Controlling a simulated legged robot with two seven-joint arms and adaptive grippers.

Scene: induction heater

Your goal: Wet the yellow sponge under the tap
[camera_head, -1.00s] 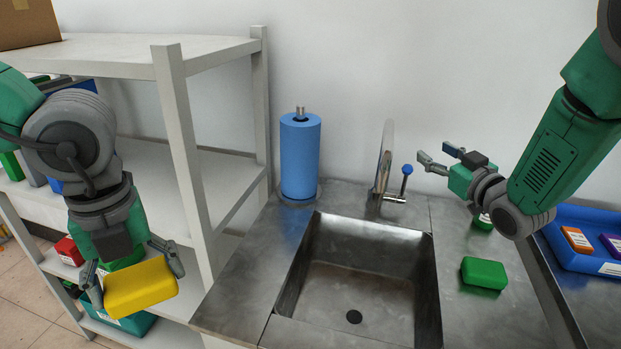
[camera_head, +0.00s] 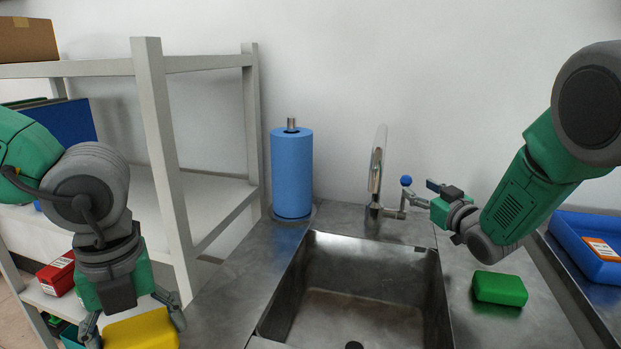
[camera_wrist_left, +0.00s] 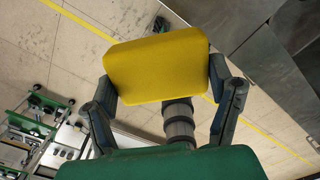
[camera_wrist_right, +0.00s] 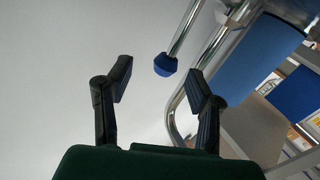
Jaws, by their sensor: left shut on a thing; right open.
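The yellow sponge (camera_head: 143,331) is at the lower left of the head view, held between the fingers of my left gripper (camera_head: 130,326). It also shows in the left wrist view (camera_wrist_left: 157,66), with a finger at each side. The tap (camera_head: 376,170) stands behind the metal sink (camera_head: 350,262). Its lever has a blue knob (camera_head: 406,181), which also shows in the right wrist view (camera_wrist_right: 165,65). My right gripper (camera_head: 420,194) is open beside the lever, with the knob just beyond and between its fingers in the right wrist view. Whether it touches the lever I cannot tell. No water shows.
A blue paper roll (camera_head: 291,172) stands left of the tap. A green sponge (camera_head: 499,288) lies on the counter right of the sink. A blue tray (camera_head: 575,238) is at the far right. A white shelf (camera_head: 160,160) rises near my left arm.

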